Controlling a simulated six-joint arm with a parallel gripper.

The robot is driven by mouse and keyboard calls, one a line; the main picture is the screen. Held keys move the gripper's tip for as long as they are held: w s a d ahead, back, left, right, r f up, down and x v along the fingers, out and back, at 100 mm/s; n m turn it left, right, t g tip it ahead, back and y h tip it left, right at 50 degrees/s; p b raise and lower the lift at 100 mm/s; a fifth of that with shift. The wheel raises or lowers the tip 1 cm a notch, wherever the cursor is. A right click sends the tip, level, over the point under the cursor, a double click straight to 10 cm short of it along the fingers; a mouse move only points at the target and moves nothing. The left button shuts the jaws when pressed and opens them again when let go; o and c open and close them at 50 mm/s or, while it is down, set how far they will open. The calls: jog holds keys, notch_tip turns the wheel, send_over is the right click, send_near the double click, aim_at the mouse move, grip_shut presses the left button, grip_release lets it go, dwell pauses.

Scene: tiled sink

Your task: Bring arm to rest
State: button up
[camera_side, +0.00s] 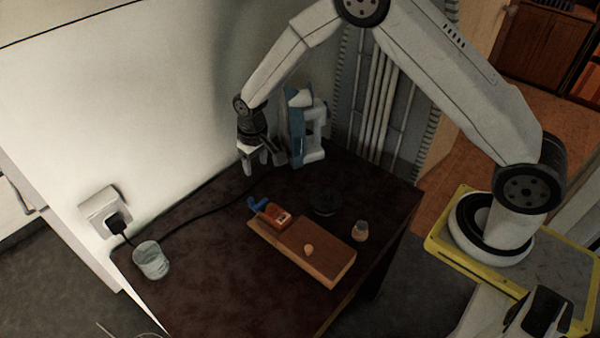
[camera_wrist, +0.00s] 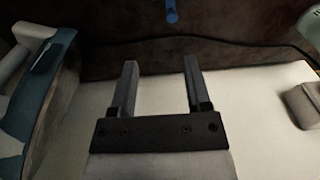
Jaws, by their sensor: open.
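My gripper (camera_side: 262,168) hangs fingers-down over the back part of the dark table (camera_side: 210,225), close to the white wall. It stands just left of a blue and white appliance (camera_side: 305,128). In the wrist view my gripper (camera_wrist: 160,75) has its two fingers apart with nothing between them. The blue and white appliance also shows at the left of the wrist view (camera_wrist: 35,95). I cannot tell whether the gripper touches it.
A wooden board (camera_side: 310,252) lies mid-table with a small round item (camera_side: 309,248) on it. An orange item (camera_side: 278,216) with a blue part is at its left end. A small jar (camera_side: 360,231), dark round dish (camera_side: 325,203), glass (camera_side: 151,260) and wall socket (camera_side: 105,212) with black cord surround it.

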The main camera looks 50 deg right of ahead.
jog(key=s+d+r, duration=0.2)
jog(key=s+r, duration=0.2)
jog(key=s, duration=0.3)
jog(key=s+d+r+t, duration=0.1)
jog(key=s+r, duration=0.3)
jog(key=s, duration=0.4)
jog(key=s+d+r+t, duration=0.1)
jog(key=s+d+r, duration=0.2)
jog(key=s, duration=0.4)
jog(key=shift+v, duration=0.9)
